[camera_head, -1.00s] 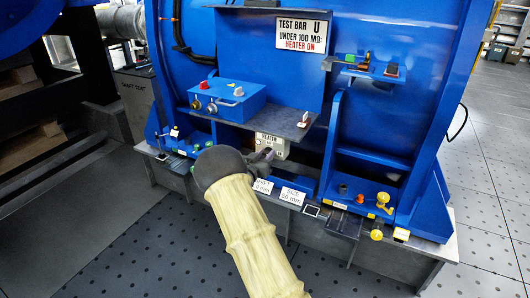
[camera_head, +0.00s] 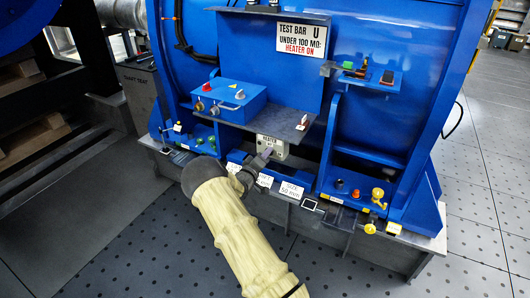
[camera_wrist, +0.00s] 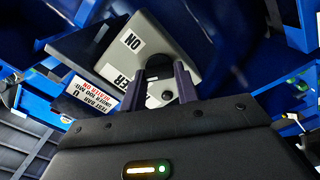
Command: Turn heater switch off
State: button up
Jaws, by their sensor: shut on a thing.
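The heater switch box (camera_head: 272,147) is a small pale plate with a HEATER label, low on the front of the blue motor housing. It fills the upper middle of the wrist view (camera_wrist: 152,42), with the words ON and HEATER seen tilted. My gripper (camera_head: 262,158) is at the front of this box. In the wrist view my gripper (camera_wrist: 166,80) has its two dark fingers on either side of the dark switch knob (camera_wrist: 160,90), shut on it. The knob's pointer direction is hard to read, and the fingers hide part of the label.
A sign (camera_head: 302,38) above reads TEST BAR U, under 100 MΩ, HEATER ON. A grey shelf (camera_head: 270,118) overhangs just above the switch. A blue box (camera_head: 228,98) with knobs is up left. Small tags (camera_head: 291,191) and yellow fittings (camera_head: 378,196) lie along the lower ledge.

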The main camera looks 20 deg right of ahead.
jog(key=n+p, duration=0.1)
jog(key=n, duration=0.5)
jog(key=shift+f, duration=0.1)
jog(key=shift+w+a, duration=0.1)
jog(key=shift+a, duration=0.05)
dwell(0.4)
jog(key=o, duration=1)
jog(key=p+v, duration=0.1)
jog(key=v, duration=1.6)
jog(key=shift+a+f+p, duration=0.1)
jog(key=shift+p, duration=0.2)
